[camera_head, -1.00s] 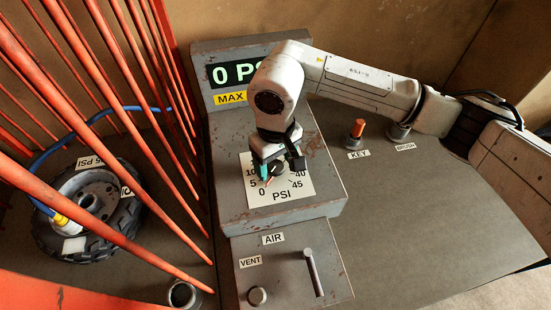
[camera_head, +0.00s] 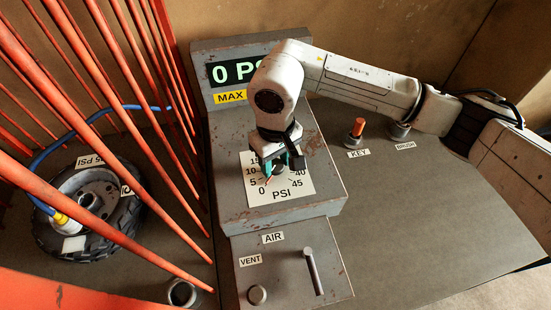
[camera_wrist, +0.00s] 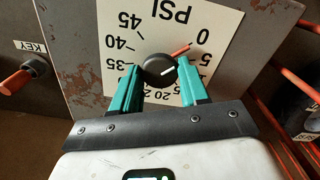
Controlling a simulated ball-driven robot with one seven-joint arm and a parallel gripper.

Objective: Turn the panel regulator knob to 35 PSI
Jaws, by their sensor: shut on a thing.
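The black regulator knob (camera_head: 281,170) sits at the middle of a white PSI dial plate (camera_head: 302,188) on the grey panel. In the wrist view my gripper (camera_wrist: 158,68) has its teal fingers on either side of the knob (camera_wrist: 157,67), shut on it. A white line on the knob points roughly toward 5. A red pointer (camera_wrist: 182,50) reaches from beside the knob toward 0. In the head view my gripper (camera_head: 285,163) comes down over the dial and hides part of its upper numbers.
An AIR lever (camera_head: 314,272) and a VENT button (camera_head: 257,295) are in front of the dial. The orange KEY (camera_head: 358,128) stands to the right. Red cage bars (camera_head: 120,110) rise at the left around a tyre (camera_head: 92,210) with a blue hose.

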